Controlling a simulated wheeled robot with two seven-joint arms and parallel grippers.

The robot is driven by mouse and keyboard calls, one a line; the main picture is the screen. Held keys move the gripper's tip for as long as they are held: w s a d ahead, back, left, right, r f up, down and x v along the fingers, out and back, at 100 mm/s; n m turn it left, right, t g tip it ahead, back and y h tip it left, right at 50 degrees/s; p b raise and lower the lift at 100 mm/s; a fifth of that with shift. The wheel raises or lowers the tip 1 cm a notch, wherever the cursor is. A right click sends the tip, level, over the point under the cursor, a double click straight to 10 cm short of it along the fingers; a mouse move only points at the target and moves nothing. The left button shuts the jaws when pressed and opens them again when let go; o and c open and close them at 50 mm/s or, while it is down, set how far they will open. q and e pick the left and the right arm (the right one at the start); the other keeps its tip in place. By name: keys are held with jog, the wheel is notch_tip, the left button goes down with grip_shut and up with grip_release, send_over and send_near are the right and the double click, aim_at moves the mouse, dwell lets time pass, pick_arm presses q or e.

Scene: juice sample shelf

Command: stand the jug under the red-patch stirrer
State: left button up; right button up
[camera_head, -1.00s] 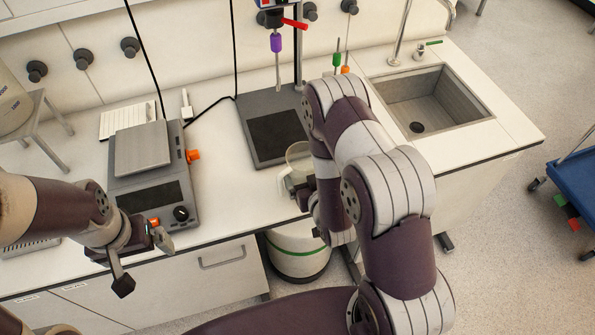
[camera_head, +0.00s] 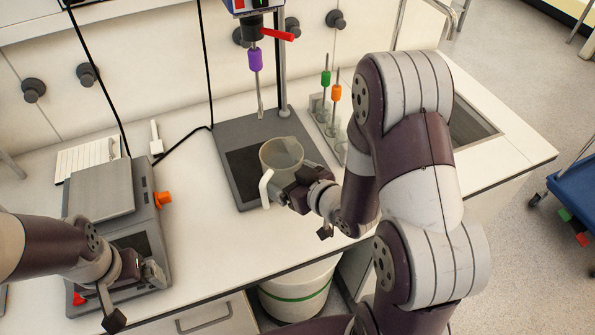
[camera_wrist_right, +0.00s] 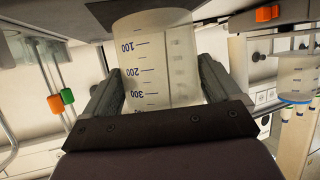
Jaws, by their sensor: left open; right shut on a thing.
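The clear graduated jug (camera_head: 279,153) with a white handle is upright over the front of the grey stirrer base (camera_head: 228,139). I cannot tell whether it touches the base. My right gripper (camera_head: 300,186) is shut on the jug's side; the right wrist view shows its fingers on either side of the jug (camera_wrist_right: 160,60). The stirrer (camera_head: 252,28) hangs above, with a red lever, a purple collar and a thin shaft whose tip is behind the jug. A red mark shows at its cropped top. My left gripper (camera_head: 134,296) is open and empty at the lower left.
A balance (camera_head: 101,192) with an orange knob stands on the left of the bench. A rack with green-collared and orange-collared rods (camera_head: 335,110) stands close right of the base. The sink (camera_head: 472,122) is partly behind my right arm. A white bucket (camera_head: 298,293) is below the bench edge.

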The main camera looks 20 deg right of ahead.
aim_at(271, 159)
jog(key=shift+s+a+f+n+y, duration=0.25)
jog(key=shift+a+f+n+y, duration=0.05)
jog(key=shift+a, duration=0.05)
jog(key=shift+a+f, duration=0.1)
jog(key=shift+f, duration=0.15)
jog(key=shift+w, duration=0.1)
jog(key=shift+w+a, duration=0.15)
jog(key=shift+w, duration=0.3)
jog(key=w, duration=0.1)
jog(key=w+f, duration=0.1)
jog(key=w, duration=0.1)
jog(key=shift+w, duration=0.3)
pick_arm(q)
jog(key=shift+w+d+f+b, duration=0.1)
jog(key=shift+w+f+b, duration=0.1)
jog(key=shift+f+b, duration=0.15)
pick_arm(e)
jog(key=shift+w+a+f, duration=0.1)
jog(key=shift+w+f, duration=0.05)
jog(key=shift+w, duration=2)
pick_arm(q)
jog(key=shift+f, duration=0.15)
pick_arm(e)
jog(key=shift+f, duration=0.2)
jog(key=shift+w, duration=0.1)
